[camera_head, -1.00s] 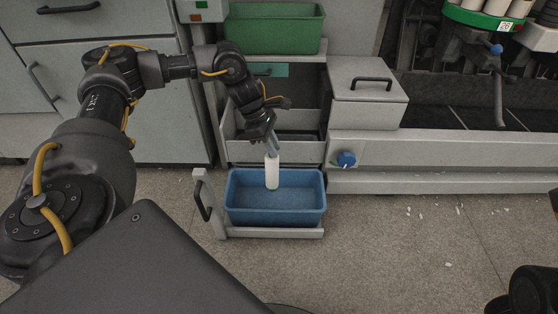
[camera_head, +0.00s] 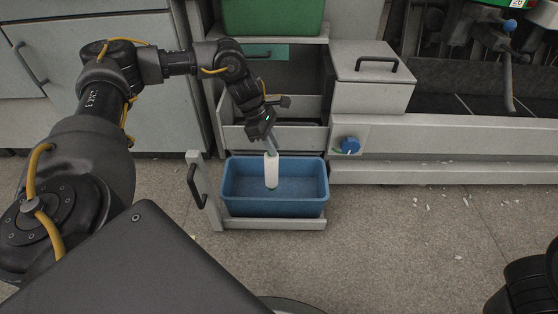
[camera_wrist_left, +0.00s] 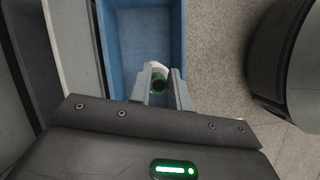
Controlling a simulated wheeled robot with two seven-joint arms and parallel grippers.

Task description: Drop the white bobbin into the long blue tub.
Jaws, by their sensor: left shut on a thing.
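The white bobbin (camera_head: 271,172) hangs upright in my left gripper (camera_head: 270,150), over the long blue tub (camera_head: 275,207). In the left wrist view the bobbin (camera_wrist_left: 157,70) shows its green-rimmed end between the two fingers of my left gripper (camera_wrist_left: 160,85), which is shut on it. The tub (camera_wrist_left: 143,20) lies beyond it in that view. The bobbin's lower end appears within the tub's outline; how far it is above the tub floor I cannot tell. The tub looks empty otherwise and sits on a low pulled-out shelf. My right gripper is not clearly in view.
A grey upright with a black handle (camera_head: 195,187) stands at the tub's left. A green tub (camera_head: 273,17) sits on a shelf above. A grey lidded box (camera_head: 372,80) and a blue knob (camera_head: 350,145) are at the right. The floor right of the tub is free apart from white scraps.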

